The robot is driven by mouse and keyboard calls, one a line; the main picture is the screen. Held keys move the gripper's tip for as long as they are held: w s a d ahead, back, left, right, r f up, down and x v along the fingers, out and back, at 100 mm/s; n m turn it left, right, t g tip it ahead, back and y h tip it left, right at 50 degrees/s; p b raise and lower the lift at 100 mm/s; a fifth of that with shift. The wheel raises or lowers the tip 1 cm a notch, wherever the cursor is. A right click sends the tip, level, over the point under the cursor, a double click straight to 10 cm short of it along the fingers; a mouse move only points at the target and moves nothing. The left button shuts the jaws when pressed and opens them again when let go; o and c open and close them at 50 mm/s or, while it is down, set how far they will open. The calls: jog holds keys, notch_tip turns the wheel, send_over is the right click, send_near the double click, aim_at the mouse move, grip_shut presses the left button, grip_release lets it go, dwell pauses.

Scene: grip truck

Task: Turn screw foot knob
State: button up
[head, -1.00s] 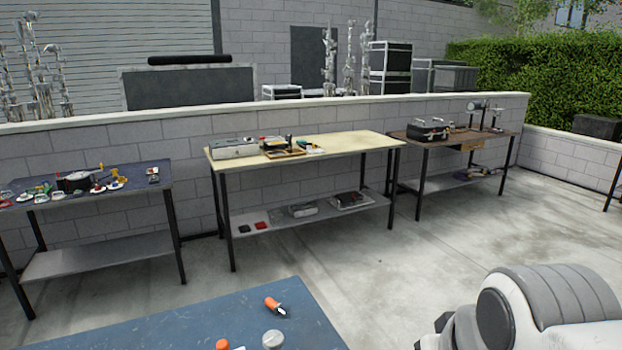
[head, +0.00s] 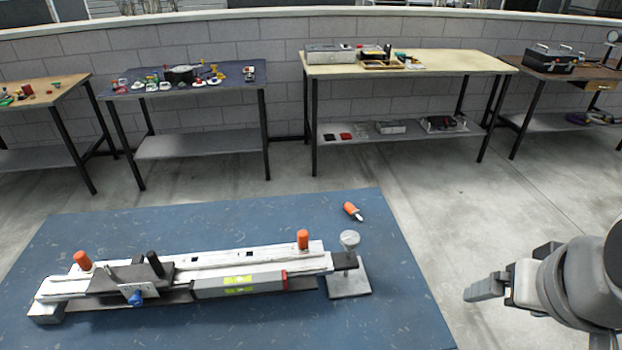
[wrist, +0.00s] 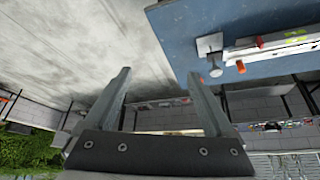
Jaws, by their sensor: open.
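A round grey knob (head: 349,240) stands on a screw foot with a square base plate (head: 350,279), at the right end of a long silver rail device (head: 205,262) on the blue table. In the wrist view the knob (wrist: 215,71) shows upside down, right of my fingers, beside the plate (wrist: 209,44). My gripper (head: 470,293) is at the right in the head view, off the table's right edge and apart from the knob. In the wrist view its two fingers (wrist: 158,74) are spread, with nothing between them.
An orange-handled tool (head: 350,209) lies on the blue table (head: 110,225) behind the knob. Orange knobs (head: 302,239) stand on the rail. Benches (head: 450,62) with tools line the wall. Concrete floor (head: 440,200) is clear between table and benches.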

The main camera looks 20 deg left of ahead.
jog(key=m+g+y+b, duration=0.4)
jog(key=m+y+b, duration=0.5)
jog(key=m+y, duration=0.95)
send_near(350, 242)
jog(key=shift+h, duration=0.25)
jog(key=w+a, duration=0.1)
jog(key=a, duration=0.3)
jog(key=a+b, duration=0.1)
jog(key=a, duration=0.4)
jog(key=w+a, duration=0.1)
jog(key=a, duration=0.3)
jog(key=shift+w+a+f+b, duration=0.15)
jog(key=shift+w+a+b, duration=0.05)
jog(key=shift+w+b, duration=0.15)
jog(key=c, duration=1.4)
